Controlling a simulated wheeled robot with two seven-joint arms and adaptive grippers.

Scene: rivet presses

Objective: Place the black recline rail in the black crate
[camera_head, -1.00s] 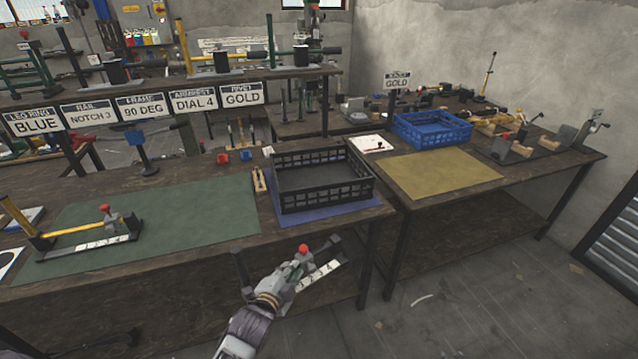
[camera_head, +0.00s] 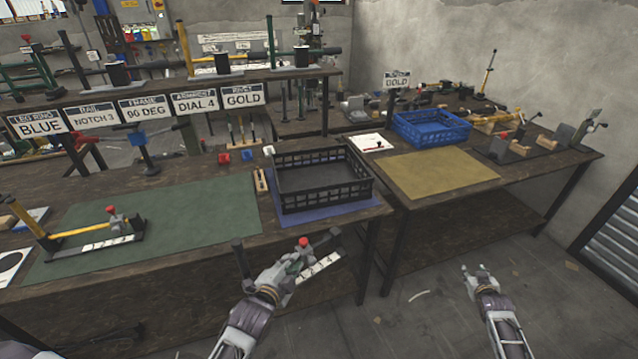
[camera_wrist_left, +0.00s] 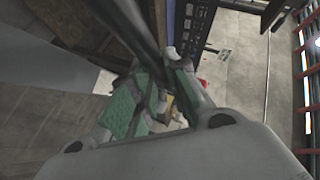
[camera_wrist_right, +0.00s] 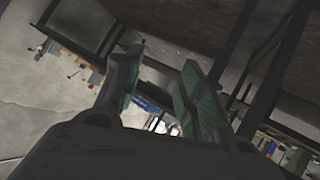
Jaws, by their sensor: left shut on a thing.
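The black recline rail (camera_head: 320,263) has a red knob, a pale numbered scale and a dark post at its left end. My left gripper (camera_head: 280,275) is shut on it and holds it in front of the bench's front edge, lower in the picture than the crate. In the left wrist view a dark bar of the rail (camera_wrist_left: 128,22) runs up from between the green-padded fingers. The black crate (camera_head: 330,196) stands on a blue mat; its visible inside looks empty. My right gripper (camera_head: 478,273) is open and empty over the floor, right of the crate.
A yellow-armed rail (camera_head: 75,231) lies on the green mat (camera_head: 190,215). A blue crate (camera_head: 432,143) stands behind the yellow mat (camera_head: 440,175) on the right bench. A small wooden rack (camera_head: 261,182) stands left of the black crate. A sign row backs the left bench.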

